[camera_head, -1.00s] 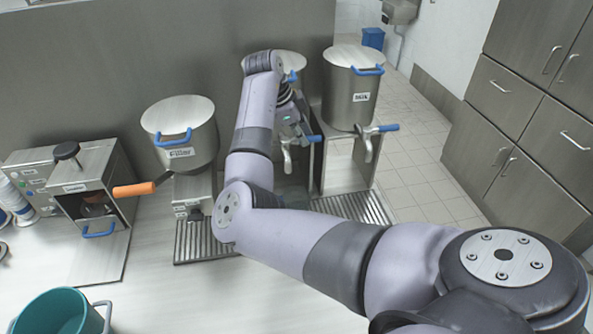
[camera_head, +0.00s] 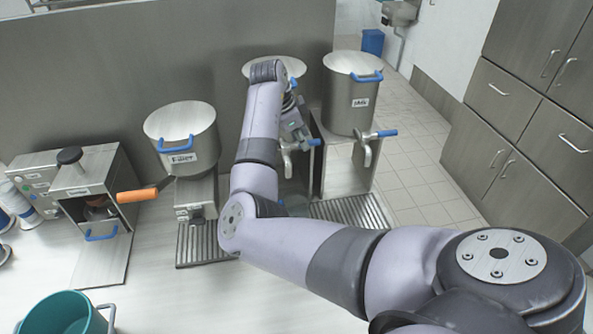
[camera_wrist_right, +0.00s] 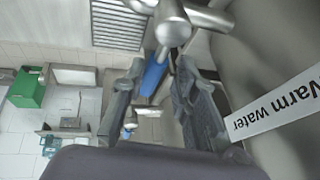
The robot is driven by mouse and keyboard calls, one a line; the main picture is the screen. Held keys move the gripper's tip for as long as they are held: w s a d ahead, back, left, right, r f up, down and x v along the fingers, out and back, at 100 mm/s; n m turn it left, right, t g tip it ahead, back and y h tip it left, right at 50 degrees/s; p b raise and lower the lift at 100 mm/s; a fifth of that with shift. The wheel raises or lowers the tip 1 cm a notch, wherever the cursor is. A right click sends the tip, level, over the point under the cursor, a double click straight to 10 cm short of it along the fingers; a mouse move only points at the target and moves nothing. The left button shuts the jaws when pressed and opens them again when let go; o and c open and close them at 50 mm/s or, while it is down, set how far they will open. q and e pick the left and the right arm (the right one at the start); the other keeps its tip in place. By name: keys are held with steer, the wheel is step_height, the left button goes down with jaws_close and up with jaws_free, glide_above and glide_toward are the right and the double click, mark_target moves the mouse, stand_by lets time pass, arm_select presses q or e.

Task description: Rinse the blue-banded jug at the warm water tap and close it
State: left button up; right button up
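My right arm reaches across the middle tank (camera_head: 262,67), whose front it largely covers. Its label reads "Warm water" in the right wrist view (camera_wrist_right: 272,108). The right gripper (camera_head: 300,132) is beside that tank's metal tap (camera_head: 286,160). In the wrist view the two fingers of the right gripper (camera_wrist_right: 158,95) stand apart, close to a metal tap body (camera_wrist_right: 173,28). A blue lever (camera_wrist_right: 154,75) shows between them; contact cannot be told. A translucent grey vessel (camera_head: 294,203), perhaps the jug, is mostly hidden behind my arm; no full blue band shows. The left gripper is out of view.
A right tank (camera_head: 349,98) with a blue-handled tap stands beside the middle one, over a drip grate (camera_head: 352,211). A left tank (camera_head: 184,140) and an orange-handled machine (camera_head: 95,190) are further left. A teal bucket (camera_head: 62,318) stands front left.

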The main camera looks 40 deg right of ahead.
steer(key=shift+o, duration=1.2)
steer(key=v, duration=1.2)
steer(key=shift+f, duration=0.1)
